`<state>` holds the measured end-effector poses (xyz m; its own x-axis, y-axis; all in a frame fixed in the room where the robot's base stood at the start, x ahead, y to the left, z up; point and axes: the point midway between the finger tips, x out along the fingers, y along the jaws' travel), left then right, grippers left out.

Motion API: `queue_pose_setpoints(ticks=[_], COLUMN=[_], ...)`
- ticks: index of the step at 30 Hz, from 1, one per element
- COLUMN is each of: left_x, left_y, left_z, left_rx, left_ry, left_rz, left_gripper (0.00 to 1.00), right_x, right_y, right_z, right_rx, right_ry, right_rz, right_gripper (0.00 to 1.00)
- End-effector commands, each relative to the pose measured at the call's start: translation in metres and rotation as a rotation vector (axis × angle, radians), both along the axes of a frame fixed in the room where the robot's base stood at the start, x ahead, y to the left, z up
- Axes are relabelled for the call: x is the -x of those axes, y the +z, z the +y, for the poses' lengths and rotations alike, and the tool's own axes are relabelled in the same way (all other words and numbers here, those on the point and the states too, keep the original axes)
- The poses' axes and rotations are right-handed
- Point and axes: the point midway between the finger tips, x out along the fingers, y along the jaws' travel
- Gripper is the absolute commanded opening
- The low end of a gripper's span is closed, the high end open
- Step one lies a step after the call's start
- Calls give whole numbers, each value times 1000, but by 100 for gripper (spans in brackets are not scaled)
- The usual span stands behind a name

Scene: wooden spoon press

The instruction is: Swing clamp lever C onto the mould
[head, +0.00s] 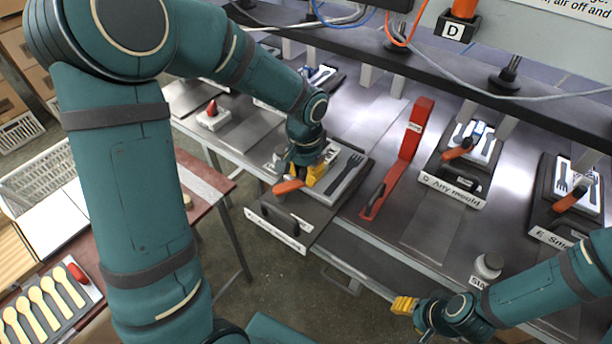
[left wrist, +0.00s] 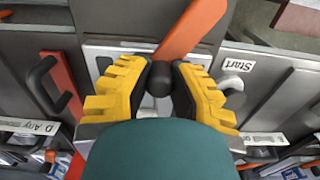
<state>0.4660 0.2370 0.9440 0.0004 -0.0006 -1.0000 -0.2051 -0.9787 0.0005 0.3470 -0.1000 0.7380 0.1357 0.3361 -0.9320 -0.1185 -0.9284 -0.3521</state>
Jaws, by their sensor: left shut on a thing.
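My left gripper (head: 318,172), with yellow fingers, is over the front middle press station. In the left wrist view its fingers (left wrist: 161,85) are shut on a dark knob at the end of the orange clamp lever C (left wrist: 190,28). The lever (head: 288,186) also shows in the head view, just left of the fingers. The light grey mould (head: 345,178) with a dark fork shape lies in the station, beside the gripper; its left part is hidden. My right gripper (head: 404,306) is at the bottom, away from the stations; its finger gap is unclear.
A red bar (head: 410,132) stands right of the station. Station D (head: 453,188) and station E (head: 549,237) have their own moulds and orange levers. A dark handle (head: 280,216) is on the station's front. Wooden spoons (head: 32,303) lie at lower left.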

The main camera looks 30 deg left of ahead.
Motion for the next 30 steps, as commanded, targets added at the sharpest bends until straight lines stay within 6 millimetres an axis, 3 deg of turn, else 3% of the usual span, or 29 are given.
queue_pose_setpoints(ticks=[17, 18, 19, 20, 30], left_x=[-2, -2, -2, -2, -2], left_y=[0, 0, 0, 0, 2], left_z=[2, 2, 2, 2, 2], left_rx=[0, 0, 0, 0, -1], left_ry=[37, 36, 36, 37, 36], left_rz=[-1, -1, -1, -1, -1], left_gripper=[0, 25, 36, 39, 39], right_x=[0, 0, 0, 0, 0], right_y=[-1, -1, -1, -1, -1], right_z=[0, 0, 0, 0, 0], right_rx=[0, 0, 0, 0, 0], right_ry=[0, 0, 0, 0, 0], right_rz=[0, 0, 0, 0, 0], right_gripper=[47, 47, 47, 47, 47])
